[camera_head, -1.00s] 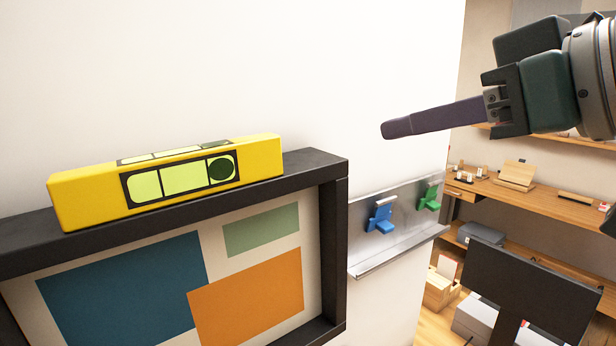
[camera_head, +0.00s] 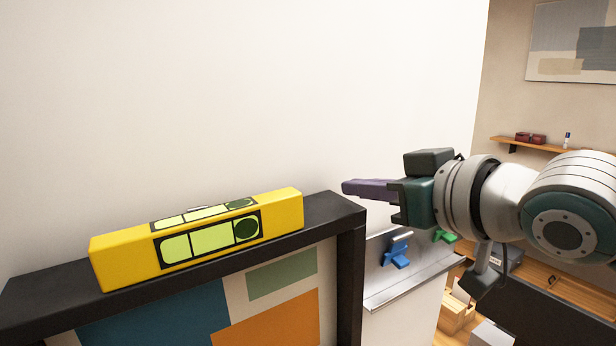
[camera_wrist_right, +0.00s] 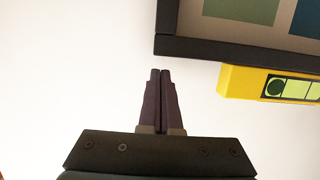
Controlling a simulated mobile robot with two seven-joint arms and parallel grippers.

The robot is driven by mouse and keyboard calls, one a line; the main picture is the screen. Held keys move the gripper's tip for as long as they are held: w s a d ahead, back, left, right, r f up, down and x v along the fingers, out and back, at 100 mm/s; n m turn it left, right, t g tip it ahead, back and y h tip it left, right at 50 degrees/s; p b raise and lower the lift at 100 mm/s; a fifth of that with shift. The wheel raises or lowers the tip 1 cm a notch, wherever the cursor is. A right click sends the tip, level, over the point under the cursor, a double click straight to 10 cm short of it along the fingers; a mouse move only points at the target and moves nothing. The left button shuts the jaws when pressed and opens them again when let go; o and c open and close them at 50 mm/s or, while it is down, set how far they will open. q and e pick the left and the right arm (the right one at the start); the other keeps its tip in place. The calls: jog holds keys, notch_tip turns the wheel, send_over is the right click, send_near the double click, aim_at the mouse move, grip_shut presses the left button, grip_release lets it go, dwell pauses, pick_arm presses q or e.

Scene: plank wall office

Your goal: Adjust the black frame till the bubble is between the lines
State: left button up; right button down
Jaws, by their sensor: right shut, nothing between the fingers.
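The black frame (camera_head: 336,209) hangs on the white wall, and its top edge rises to the right in the head view. The yellow spirit level (camera_head: 125,265) rests along that top edge. Its dark green bubble (camera_head: 246,230) sits at the right end of the vial, right of the right-hand line. My right gripper (camera_head: 346,187) is shut and empty, just above the frame's top right corner. In the right wrist view, the shut fingers (camera_wrist_right: 160,73) are near a corner of the frame (camera_wrist_right: 190,47), with a visible gap. My left gripper is not in view.
A metal wall rail (camera_head: 420,268) with a blue hook (camera_head: 396,252) and a green hook (camera_head: 444,236) is right of the frame, below my right arm. The white wall above the frame is clear. A shelf (camera_head: 560,147) is farther back.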

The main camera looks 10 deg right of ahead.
jog(key=shift+f, duration=0.55)
jog(key=shift+f, duration=0.1)
